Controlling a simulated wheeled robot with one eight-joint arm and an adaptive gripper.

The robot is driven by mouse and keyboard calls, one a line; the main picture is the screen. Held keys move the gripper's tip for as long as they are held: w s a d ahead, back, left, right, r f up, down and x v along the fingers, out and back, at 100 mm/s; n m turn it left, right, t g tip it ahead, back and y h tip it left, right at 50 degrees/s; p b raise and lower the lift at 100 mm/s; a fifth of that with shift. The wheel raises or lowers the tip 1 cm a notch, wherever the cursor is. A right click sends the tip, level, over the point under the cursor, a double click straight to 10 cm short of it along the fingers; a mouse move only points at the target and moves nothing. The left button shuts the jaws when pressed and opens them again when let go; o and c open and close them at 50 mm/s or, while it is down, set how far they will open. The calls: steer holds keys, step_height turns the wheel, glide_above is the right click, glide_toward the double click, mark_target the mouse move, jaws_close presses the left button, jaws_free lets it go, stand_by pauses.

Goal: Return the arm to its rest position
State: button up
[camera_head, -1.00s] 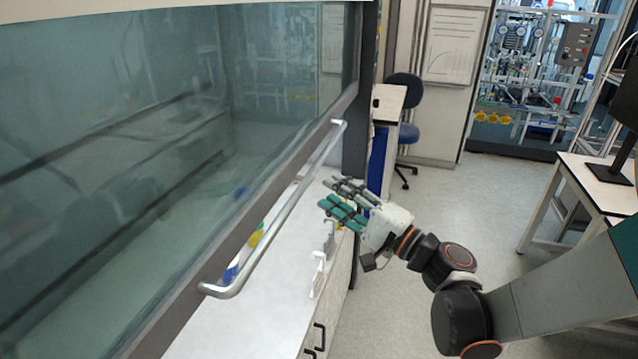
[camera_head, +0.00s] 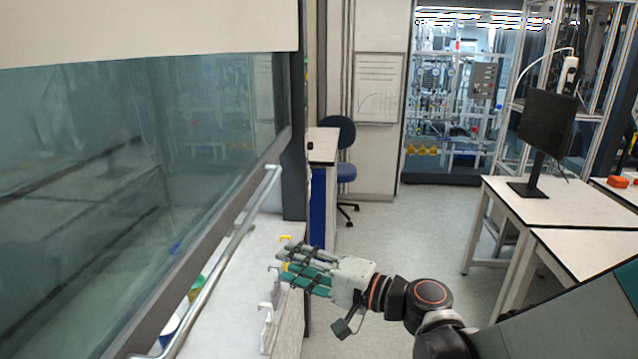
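My gripper (camera_head: 290,264) is at the lower middle of the head view, in front of the fume hood. Its grey and green fingers point left, over the edge of the white worktop (camera_head: 237,290). The fingers are spread apart with a gap between them, and I see nothing held there. My arm (camera_head: 430,293) reaches in from the lower right, bent at its black joints. The rest of the arm runs out of the frame.
The hood's glass sash (camera_head: 130,190) with its metal handle bar (camera_head: 222,262) is at the left. Small fittings (camera_head: 266,315) stand on the worktop edge near my gripper. Tables (camera_head: 545,205) with a monitor (camera_head: 547,125) are at the right. Open floor (camera_head: 410,235) lies between, with a blue chair (camera_head: 343,170) behind.

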steer(key=s+d+f+n+h+b, duration=0.1)
steer(key=s+d+f+h, duration=0.3)
steer(key=d, duration=0.4)
steer(key=s+d+f+n+h+b, duration=0.2)
steer(key=s+d+h, duration=0.4)
steer(key=d, duration=0.3)
steer(key=s+d+f+n+g+h+b, duration=0.1)
steer(key=s+d+f+h+b, duration=0.3)
steer(key=s+d+f+h, duration=0.1)
steer(key=shift+s+d+f+n+h, duration=0.35)
steer(key=shift+s+d+f, duration=0.5)
steer(key=shift+d, duration=1)
steer(key=shift+w+f, duration=0.15)
